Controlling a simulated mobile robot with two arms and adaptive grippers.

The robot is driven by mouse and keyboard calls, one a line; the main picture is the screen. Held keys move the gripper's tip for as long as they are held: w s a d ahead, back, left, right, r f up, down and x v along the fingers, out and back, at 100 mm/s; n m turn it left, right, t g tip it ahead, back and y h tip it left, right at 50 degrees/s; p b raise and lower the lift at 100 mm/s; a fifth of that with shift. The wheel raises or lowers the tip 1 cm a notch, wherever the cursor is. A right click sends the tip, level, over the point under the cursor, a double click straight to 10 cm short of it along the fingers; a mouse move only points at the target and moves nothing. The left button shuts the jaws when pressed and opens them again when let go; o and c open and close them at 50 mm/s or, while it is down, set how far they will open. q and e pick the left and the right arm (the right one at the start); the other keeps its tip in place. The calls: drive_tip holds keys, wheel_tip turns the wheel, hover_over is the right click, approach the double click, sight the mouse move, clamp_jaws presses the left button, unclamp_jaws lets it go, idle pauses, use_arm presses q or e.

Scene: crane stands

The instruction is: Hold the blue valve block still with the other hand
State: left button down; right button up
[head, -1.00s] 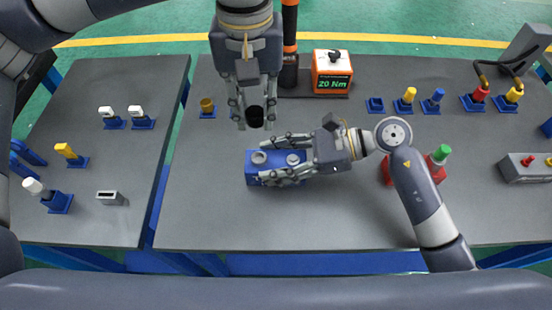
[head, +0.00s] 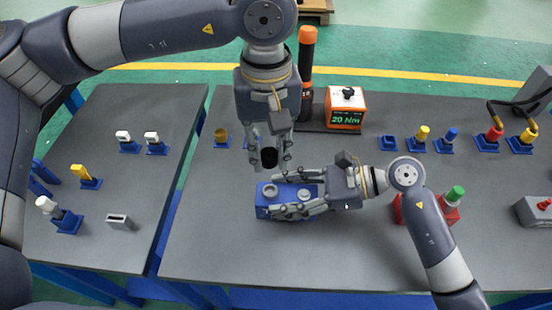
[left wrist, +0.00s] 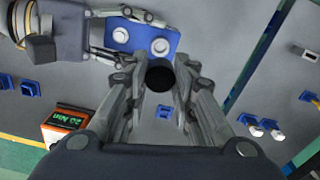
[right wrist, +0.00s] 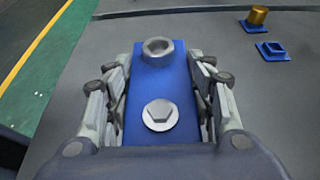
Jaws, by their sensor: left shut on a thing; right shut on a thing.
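The blue valve block (head: 263,211) lies on the grey table with two round silver fittings on top. In the right wrist view the block (right wrist: 150,85) sits between my right fingers; one fitting is hollow, the other has a solid hexagonal head. My right gripper (head: 280,196) is shut on the block from the right side. My left gripper (head: 272,165) points down behind the block, shut on a dark cylindrical piece (head: 269,157). In the left wrist view this dark piece (left wrist: 160,76) is between the fingertips, apart from the block. Its underside detail is too dark to tell.
A torque display (head: 346,108) reading 20 Nm stands behind, beside an upright orange-black tool (head: 306,70). A brass piece (head: 221,136) is at the back left. A red part with a green top (head: 455,195) is near my right forearm. The table in front of the block is clear.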

use_arm(q)
drive_tip(key=shift+f+n, duration=0.7)
drive_tip(key=shift+n, duration=0.1)
hover_over(270, 194)
drive_tip(key=shift+f, duration=2.9)
drive_tip(key=shift+f, duration=0.85)
drive_tip(key=m, duration=0.4)
drive_tip(key=shift+m, duration=0.6)
